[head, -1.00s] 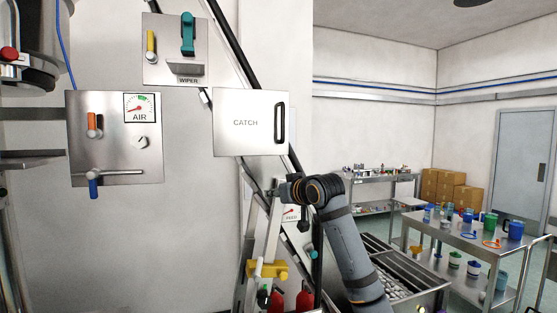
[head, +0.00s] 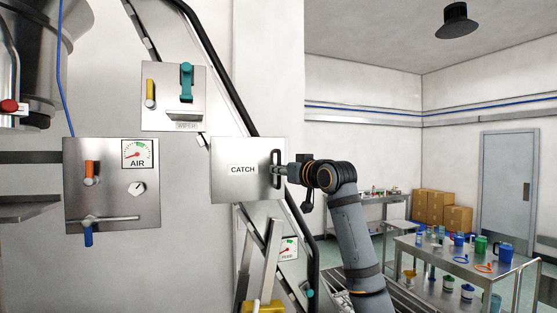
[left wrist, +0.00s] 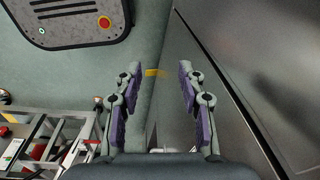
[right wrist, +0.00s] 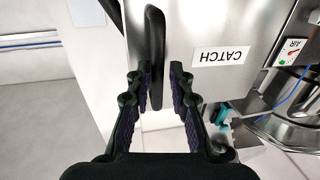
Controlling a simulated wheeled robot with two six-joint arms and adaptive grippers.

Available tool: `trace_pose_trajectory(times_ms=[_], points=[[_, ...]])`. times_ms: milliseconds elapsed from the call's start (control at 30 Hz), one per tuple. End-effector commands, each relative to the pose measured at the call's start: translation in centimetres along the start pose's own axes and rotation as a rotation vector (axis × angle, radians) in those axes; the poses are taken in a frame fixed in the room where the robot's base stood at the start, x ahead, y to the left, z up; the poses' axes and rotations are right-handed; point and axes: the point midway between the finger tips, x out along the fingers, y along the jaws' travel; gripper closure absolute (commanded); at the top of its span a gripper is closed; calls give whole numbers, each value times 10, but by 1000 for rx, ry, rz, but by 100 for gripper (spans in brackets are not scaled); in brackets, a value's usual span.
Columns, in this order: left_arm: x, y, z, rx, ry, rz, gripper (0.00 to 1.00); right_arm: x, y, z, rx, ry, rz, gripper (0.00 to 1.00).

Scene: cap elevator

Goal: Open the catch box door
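The catch box door (head: 225,180) is a silvery panel labelled CATCH at the centre of the head view, and it looks shut. Its black upright handle (head: 276,156) is on the right edge. My right gripper (head: 282,170) is at the handle, coming from the right. In the right wrist view, the handle (right wrist: 153,40) stands between the fingers of my right gripper (right wrist: 160,72), which are apart, with a gap to the right finger. Contact on the left side is unclear. My left gripper (left wrist: 160,75) is open and empty; it is out of the head view.
An AIR panel (head: 110,205) with levers and a WIPER panel (head: 160,115) are left of the box. A dark diagonal rail (head: 225,75) passes behind it. Below are a ladder-like frame and a yellow part (head: 258,307). A steel table (head: 440,255) with cups stands at right.

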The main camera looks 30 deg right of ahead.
Motion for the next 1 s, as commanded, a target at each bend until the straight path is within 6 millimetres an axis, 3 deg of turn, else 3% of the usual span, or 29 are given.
trace_pose_trajectory(times_ms=[133,400,567,1000], points=[[-10,-2,-2,1,1,-2,60,13,0,0,-1,-2,1,79],[-9,-2,-3,1,3,-2,60,15,0,2,-1,-1,2,79],[-9,-2,-3,1,3,-2,60,15,0,2,-1,-1,1,99],[-9,-2,-3,1,3,-2,60,15,0,1,-1,0,1,100]])
